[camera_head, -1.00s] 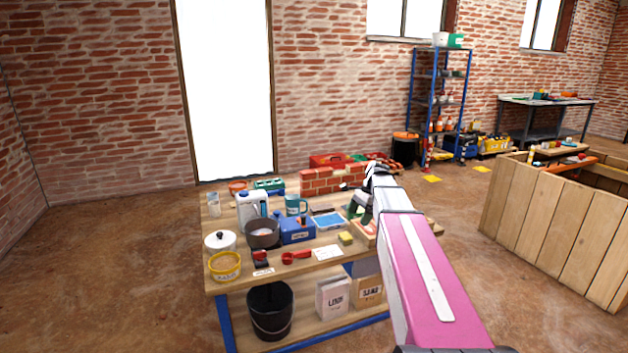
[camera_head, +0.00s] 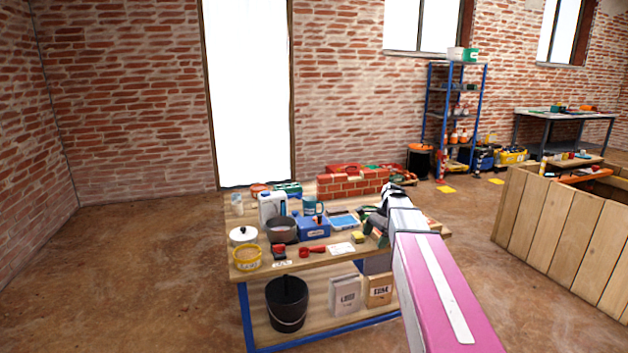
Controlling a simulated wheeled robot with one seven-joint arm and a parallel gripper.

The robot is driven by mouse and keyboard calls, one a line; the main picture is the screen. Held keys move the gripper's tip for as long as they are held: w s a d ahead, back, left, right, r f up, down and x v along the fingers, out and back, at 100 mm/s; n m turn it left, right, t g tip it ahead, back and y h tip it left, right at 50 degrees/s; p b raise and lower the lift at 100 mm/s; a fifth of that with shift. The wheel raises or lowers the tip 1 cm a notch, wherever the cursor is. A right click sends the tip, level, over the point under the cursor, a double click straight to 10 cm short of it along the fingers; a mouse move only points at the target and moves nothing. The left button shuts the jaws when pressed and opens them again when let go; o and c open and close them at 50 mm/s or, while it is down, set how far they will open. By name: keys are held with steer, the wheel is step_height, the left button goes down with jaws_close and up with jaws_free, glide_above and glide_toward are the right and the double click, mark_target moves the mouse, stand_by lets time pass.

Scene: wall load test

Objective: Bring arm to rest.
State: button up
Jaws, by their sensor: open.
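My arm, with a pink and white link, reaches from the bottom right of the head view toward the right end of a wooden workbench (camera_head: 262,272) with blue legs. My gripper (camera_head: 377,226) is at the far end of the arm, dark and small, over the right part of the bench top. Its jaws are open, and I see nothing held in them. How far it stands above the bench top I cannot tell. The arm hides part of the bench's right end.
The bench bears a small brick wall (camera_head: 352,185), a grey pot (camera_head: 282,230), a blue box (camera_head: 313,228), a white jug (camera_head: 272,207) and a yellow tub (camera_head: 247,257). A black bucket (camera_head: 287,303) stands on its lower shelf. A wooden crate (camera_head: 548,220) is at right. Floor at left is clear.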

steer(key=s+a+f+n+h, duration=0.2)
steer(key=s+f+n, duration=0.4)
steer(key=s, duration=0.4)
steer(key=s+a+f+n+t+h, duration=0.1)
steer(key=s+f+n, duration=0.6)
steer(key=s, duration=0.3)
steer(key=shift+s+a+f+h, duration=0.35)
steer(key=shift+s+f+h, duration=0.05)
steer(key=shift+f, duration=0.4)
